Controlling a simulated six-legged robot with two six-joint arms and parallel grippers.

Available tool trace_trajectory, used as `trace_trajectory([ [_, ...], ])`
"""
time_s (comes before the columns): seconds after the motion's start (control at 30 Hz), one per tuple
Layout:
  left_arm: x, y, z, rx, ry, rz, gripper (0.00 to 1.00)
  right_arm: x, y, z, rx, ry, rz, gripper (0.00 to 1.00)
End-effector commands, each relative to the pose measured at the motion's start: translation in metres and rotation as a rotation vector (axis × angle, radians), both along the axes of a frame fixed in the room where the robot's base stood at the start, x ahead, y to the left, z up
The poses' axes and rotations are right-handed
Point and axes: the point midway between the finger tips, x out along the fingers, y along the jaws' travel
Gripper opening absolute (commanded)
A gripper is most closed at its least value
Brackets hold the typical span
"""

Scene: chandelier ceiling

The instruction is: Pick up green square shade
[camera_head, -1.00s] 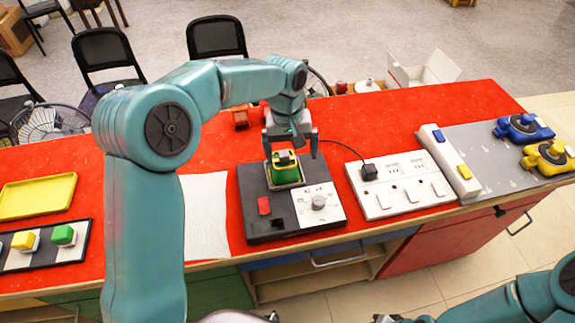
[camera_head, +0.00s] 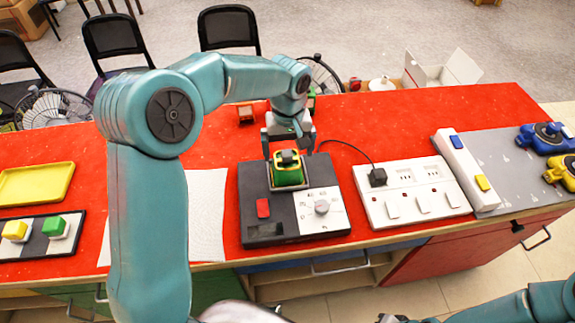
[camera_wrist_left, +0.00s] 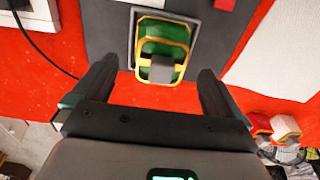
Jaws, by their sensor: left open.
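My left gripper (camera_head: 288,148) is open around the far side of a green and yellow block with a dark top (camera_head: 287,175). The block sits in a square socket of a dark device (camera_head: 258,190). In the left wrist view the block (camera_wrist_left: 163,42) lies ahead of and between the open fingers (camera_wrist_left: 157,72), which do not visibly grip it. Another green piece (camera_head: 311,101) shows partly behind my left wrist. A green cube on a white base (camera_head: 55,227) stands on a black strip at the left. I cannot tell which green thing is the shade.
A red-orange piece (camera_head: 246,114) stands near the table's back edge. A white socket panel (camera_head: 410,185) with a black plug (camera_head: 378,177) and cord is right of the device. A yellow tray (camera_head: 35,183) lies left. Red table (camera_head: 345,115) is bare behind the panel.

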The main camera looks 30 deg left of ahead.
Motion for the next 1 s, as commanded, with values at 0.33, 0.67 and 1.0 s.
trace_trajectory([
  [0.33, 0.0, 0.004, -0.039, -0.001, 0.004, 0.001, 1.0, 0.0, 0.0, 0.012, 0.0, 0.0, 0.0, 0.0],
  [0.67, 0.003, 0.004, -0.061, -0.001, -0.001, 0.0, 1.0, 0.0, 0.0, 0.012, 0.0, 0.0, 0.0, 0.0],
  [1.0, 0.003, 0.004, -0.061, 0.0, -0.001, 0.0, 0.48, 0.0, 0.0, 0.012, 0.0, 0.0, 0.0, 0.0],
])
